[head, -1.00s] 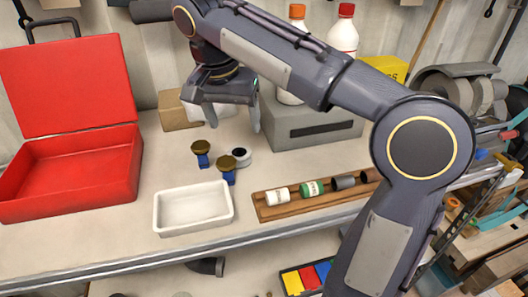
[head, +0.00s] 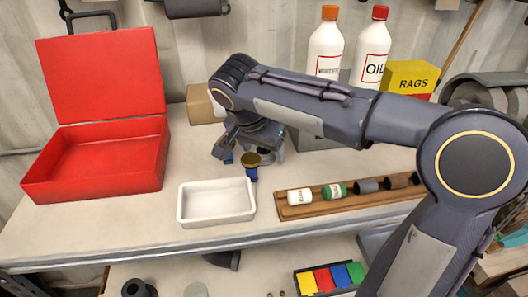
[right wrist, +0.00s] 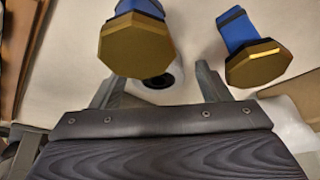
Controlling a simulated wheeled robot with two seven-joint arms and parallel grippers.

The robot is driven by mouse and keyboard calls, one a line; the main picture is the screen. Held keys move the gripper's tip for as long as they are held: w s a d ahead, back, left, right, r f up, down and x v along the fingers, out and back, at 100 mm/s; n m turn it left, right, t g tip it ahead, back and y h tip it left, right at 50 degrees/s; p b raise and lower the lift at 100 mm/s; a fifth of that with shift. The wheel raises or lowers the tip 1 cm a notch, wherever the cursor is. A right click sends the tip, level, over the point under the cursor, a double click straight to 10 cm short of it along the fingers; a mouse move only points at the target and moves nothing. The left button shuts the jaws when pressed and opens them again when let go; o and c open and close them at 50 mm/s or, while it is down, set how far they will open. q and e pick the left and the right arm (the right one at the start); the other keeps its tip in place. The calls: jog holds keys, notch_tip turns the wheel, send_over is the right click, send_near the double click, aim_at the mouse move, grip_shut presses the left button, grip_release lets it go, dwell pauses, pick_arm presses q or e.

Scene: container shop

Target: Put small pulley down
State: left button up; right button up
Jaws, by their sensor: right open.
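The small pulley, a white ring with a dark centre (right wrist: 160,80), stands on the bench top and shows in the right wrist view between the fingers. A gold-headed piece partly covers it there. My right gripper (right wrist: 157,86) is open, with one finger on each side of the pulley and a gap to it; I cannot tell its height above the bench. In the head view my right gripper (head: 250,150) is over the back of the bench and largely hides the pulley. My left gripper is out of view.
Two gold-headed pieces with blue stems (right wrist: 137,45) (right wrist: 257,62) stand close by the pulley. A white tray (head: 217,222), a red open case (head: 95,190) and a wooden rack (head: 320,210) with several small cylinders surround the spot. Bottles (head: 325,50) stand behind.

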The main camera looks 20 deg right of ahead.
jog(key=c, duration=1.1)
